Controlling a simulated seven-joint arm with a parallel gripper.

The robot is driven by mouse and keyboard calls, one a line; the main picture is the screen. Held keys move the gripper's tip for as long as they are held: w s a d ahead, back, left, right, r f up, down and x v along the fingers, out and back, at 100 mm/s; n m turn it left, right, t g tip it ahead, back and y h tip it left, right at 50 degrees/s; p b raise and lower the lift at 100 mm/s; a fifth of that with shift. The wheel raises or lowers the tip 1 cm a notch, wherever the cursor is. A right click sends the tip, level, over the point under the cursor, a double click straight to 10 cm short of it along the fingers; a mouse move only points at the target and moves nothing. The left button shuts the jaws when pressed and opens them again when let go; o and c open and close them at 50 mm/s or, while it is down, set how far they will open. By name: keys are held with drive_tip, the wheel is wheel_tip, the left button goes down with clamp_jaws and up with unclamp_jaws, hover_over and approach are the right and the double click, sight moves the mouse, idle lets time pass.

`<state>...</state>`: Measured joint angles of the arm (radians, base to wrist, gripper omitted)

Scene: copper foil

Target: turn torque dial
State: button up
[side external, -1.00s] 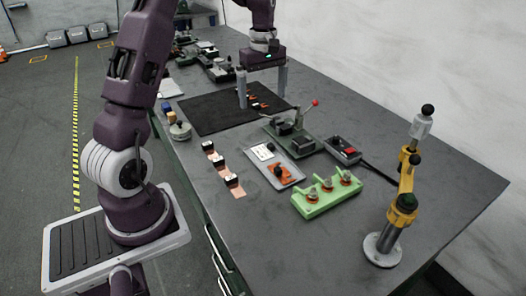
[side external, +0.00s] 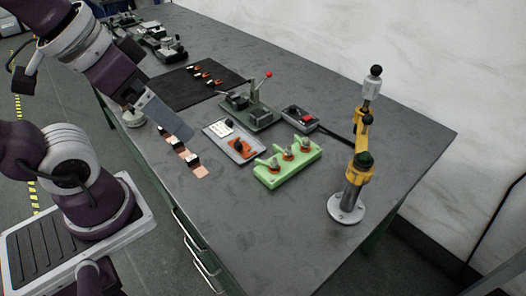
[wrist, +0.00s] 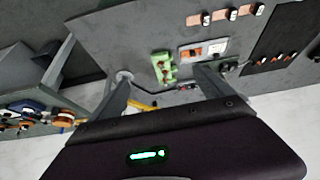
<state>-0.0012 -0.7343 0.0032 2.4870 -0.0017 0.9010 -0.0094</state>
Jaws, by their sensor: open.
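No part is labelled as the torque dial. A grey panel (side external: 217,131) with an orange patch carries a black knob (side external: 238,146), which may be it. The panel also shows in the wrist view (wrist: 217,46). A yellow jointed stand (side external: 361,150) with a black-topped grey tool stands upright on a round base to the right. My gripper (side external: 175,120) is tilted, left of the panel and apparently above the table. It is open, with nothing seen between its fingers in the wrist view (wrist: 160,82). The near finger hides part of the table in the side view.
A green fixture (side external: 287,165) with several clamps sits just right of the panel. Behind are a lever press (side external: 252,112) with a red ball and a small box (side external: 299,117). Copper pieces (side external: 180,149) lie left of the panel. The front right tabletop is clear.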

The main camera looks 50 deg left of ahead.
drive_tip(key=shift+n+g+h, duration=0.3)
drive_tip(key=shift+n, duration=0.5)
drive_tip(key=w, duration=0.2)
drive_tip(key=w+r, duration=0.1)
drive_tip(key=w, duration=0.1)
drive_tip(key=w+r, duration=0.1)
drive_tip(key=w, duration=0.2)
drive_tip(key=shift+a+r, duration=0.2)
drive_tip(key=c, duration=0.7)
drive_tip(key=shift+n, duration=0.9)
drive_tip(key=w, duration=0.2)
drive_tip(key=w+a, duration=0.1)
drive_tip(key=w, duration=0.4)
drive_tip(key=shift+w+a+r, duration=0.15)
drive_tip(key=shift+w, duration=0.05)
drive_tip(key=shift+c, duration=1)
drive_tip(key=n+g+y, duration=0.2)
drive_tip(key=n+y, duration=0.2)
drive_tip(key=n, duration=0.1)
hover_over(293, 107)
drive_tip(key=s+d, duration=0.2)
wheel_tip(293, 107, down, 21)
drive_tip(key=x, duration=0.7)
drive_tip(key=shift+d, duration=0.1)
clamp_jaws()
